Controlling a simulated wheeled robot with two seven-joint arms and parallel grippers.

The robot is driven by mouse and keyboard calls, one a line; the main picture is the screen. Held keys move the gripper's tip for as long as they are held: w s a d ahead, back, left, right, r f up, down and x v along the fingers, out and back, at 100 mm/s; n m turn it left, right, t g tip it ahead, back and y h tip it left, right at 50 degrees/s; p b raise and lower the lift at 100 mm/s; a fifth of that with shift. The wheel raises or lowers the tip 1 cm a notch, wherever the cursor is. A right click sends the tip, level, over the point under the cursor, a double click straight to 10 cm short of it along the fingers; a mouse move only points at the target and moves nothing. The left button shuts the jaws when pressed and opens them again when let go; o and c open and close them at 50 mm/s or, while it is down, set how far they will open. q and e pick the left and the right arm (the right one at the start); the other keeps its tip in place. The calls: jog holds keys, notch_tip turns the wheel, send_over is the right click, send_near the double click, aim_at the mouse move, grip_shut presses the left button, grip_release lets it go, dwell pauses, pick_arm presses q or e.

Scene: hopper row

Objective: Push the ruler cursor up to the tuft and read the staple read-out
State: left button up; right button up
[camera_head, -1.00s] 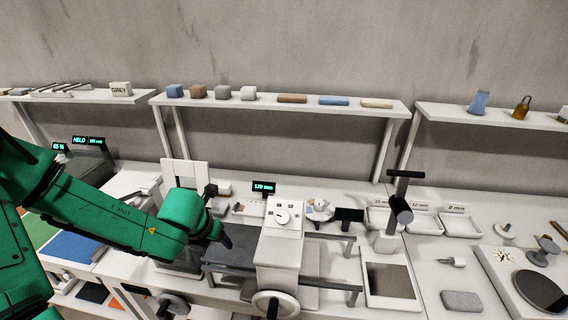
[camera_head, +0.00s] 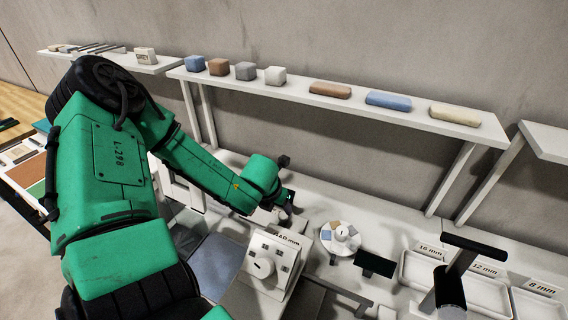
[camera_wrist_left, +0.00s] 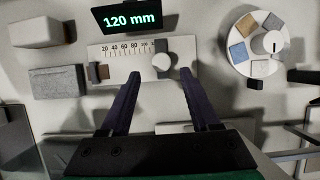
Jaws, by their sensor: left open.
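My left gripper (camera_wrist_left: 160,74) is open, with its two dark fingers over the near edge of the white ruler. The cursor's pale round knob (camera_wrist_left: 162,63) lies between the fingertips; no grip on it shows. A small brown piece, apparently the tuft (camera_wrist_left: 98,72), is at the scale's left end. The ruler plate (camera_wrist_left: 125,50) spans between them. The read-out (camera_wrist_left: 132,17) shows 120 mm. In the head view my left gripper (camera_head: 290,205) is small and hides most of the ruler area. My right gripper is out of view.
A grey block (camera_wrist_left: 58,82) and a pale block (camera_wrist_left: 36,32) stand left of the ruler. A round dish of colored samples (camera_head: 341,238) is to the right. A white machine with a dial (camera_head: 268,265) stands in front. A shelf (camera_head: 300,92) runs behind.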

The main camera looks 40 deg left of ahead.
aim_at(284, 213)
pick_arm(q)
jog(key=b+x, duration=0.2)
jog(key=x, duration=0.6)
jog(key=shift+w, duration=0.25)
jog(key=shift+w+f, duration=0.1)
jog(key=shift+f, duration=0.25)
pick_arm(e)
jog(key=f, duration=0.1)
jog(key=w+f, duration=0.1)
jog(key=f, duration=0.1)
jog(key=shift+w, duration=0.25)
pick_arm(q)
grip_shut()
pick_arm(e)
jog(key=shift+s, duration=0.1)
